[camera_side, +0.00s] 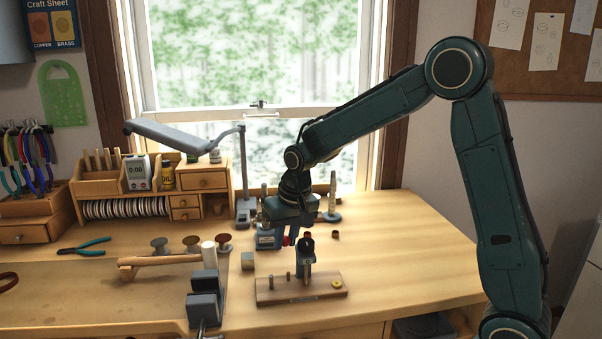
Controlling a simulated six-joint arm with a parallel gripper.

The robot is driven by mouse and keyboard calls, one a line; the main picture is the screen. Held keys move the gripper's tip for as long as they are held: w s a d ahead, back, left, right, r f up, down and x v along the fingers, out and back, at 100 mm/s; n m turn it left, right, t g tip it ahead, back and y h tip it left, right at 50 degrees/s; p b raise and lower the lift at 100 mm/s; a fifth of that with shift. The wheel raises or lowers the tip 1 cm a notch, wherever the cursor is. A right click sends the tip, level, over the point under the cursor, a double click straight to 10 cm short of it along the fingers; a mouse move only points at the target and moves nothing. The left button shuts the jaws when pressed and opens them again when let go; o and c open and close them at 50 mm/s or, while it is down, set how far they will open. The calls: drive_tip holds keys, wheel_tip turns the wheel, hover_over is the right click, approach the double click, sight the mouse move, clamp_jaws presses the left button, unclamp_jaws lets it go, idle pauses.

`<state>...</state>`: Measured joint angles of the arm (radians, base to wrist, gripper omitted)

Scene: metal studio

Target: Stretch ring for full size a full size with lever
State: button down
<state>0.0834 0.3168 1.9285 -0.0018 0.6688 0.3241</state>
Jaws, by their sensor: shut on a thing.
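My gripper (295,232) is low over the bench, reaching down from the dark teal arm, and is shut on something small. Its red-and-dark parts (307,236) lie right at the fingers, and I take it to be the lever; the grip itself is too small to see clearly. Below stands a blue-grey tool (303,262), upright on a wooden board (314,294), likely the ring stretcher. A small yellow ring-like piece (337,283) is on the board's right end. Short dark pegs (289,283) stand on its left part. Whether a ring is on the tool is hidden.
A wooden mallet (165,261), vise (203,301) and small metal block (248,261) are to the left. A lamp stand (244,185) and tapered mandrel (332,200) stand behind. A small brown piece (335,234) lies right of the gripper. The bench's right side is clear.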

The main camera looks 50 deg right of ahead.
drive_tip(key=shift+w+d+r+g+y, duration=0.3)
drive_tip(key=shift+r+g+y, duration=0.1)
drive_tip(key=shift+r, duration=0.2)
drive_tip(key=shift+w+d+r+g+y, duration=0.3)
drive_tip(key=shift+r+g+y, duration=0.1)
drive_tip(key=shift+r, duration=0.25)
drive_tip(key=shift+w+d+r+g+y, duration=0.3)
drive_tip(key=shift+r+g+y, duration=0.1)
drive_tip(key=shift+r, duration=0.2)
drive_tip(key=shift+w+d+r, duration=0.6)
drive_tip(key=shift+d+r, duration=0.05)
drive_tip(key=shift+r, duration=0.15)
drive_tip(key=shift+w+d+r, duration=0.6)
drive_tip(key=shift+w+d, duration=0.05)
drive_tip(key=shift+d, duration=0.05)
drive_tip(key=c, duration=1.3)
unclamp_jaws()
drive_tip(key=shift+o, duration=0.2)
drive_tip(key=shift+s+a, duration=0.1)
drive_tip(key=shift+a, duration=0.1)
